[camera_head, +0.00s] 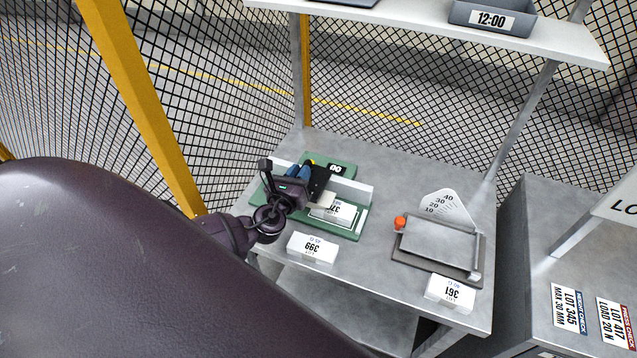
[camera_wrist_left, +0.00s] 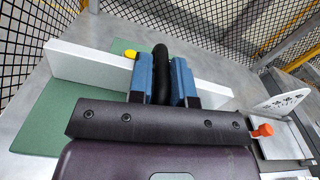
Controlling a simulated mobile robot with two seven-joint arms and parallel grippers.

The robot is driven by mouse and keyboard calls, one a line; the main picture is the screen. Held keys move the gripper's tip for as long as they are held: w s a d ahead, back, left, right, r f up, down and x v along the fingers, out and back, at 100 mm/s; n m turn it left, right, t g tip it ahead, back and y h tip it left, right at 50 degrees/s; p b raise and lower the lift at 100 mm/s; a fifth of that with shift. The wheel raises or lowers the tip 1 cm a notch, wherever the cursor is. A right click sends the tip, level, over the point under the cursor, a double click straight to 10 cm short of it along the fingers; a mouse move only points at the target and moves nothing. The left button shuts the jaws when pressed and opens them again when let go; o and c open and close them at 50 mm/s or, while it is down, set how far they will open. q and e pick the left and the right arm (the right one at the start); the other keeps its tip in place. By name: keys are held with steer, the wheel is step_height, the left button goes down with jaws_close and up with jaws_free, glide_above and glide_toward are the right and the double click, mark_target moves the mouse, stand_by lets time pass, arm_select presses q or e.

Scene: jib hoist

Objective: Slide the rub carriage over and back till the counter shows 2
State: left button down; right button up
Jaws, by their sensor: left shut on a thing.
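The rub tester has a green base (camera_head: 343,231) with a pale grey rail (camera_head: 353,190) along it, on the metal bench. Its counter (camera_head: 335,169) at the back seems to read 00, though the digits are small. My left gripper (camera_head: 301,170) is over the left part of the tester. In the left wrist view its blue fingers (camera_wrist_left: 160,82) are shut on a black upright handle (camera_wrist_left: 160,62), which I take as the rub carriage's. The carriage body below is mostly hidden by the gripper. A yellow knob (camera_wrist_left: 130,54) shows beside the fingers. My right gripper is out of view.
A white lot block (camera_head: 330,210) sits on the tester's front; another (camera_head: 312,247) lies before it. A grey tilting device (camera_head: 438,245) with a dial and orange knob (camera_head: 400,222) stands right, with a third block (camera_head: 450,292) before it. Mesh fencing and a yellow post (camera_head: 140,95) stand left.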

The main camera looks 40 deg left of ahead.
arm_select(q)
steer(key=s+a+b, duration=0.2)
steer(key=a+b, duration=0.1)
steer(key=a, duration=0.6)
steer(key=shift+a, duration=0.25)
steer(key=c, duration=1.1)
jaws_free()
steer(key=shift+s, duration=0.2)
steer(key=shift+b+v, duration=0.65)
steer(key=shift+v, duration=4.75)
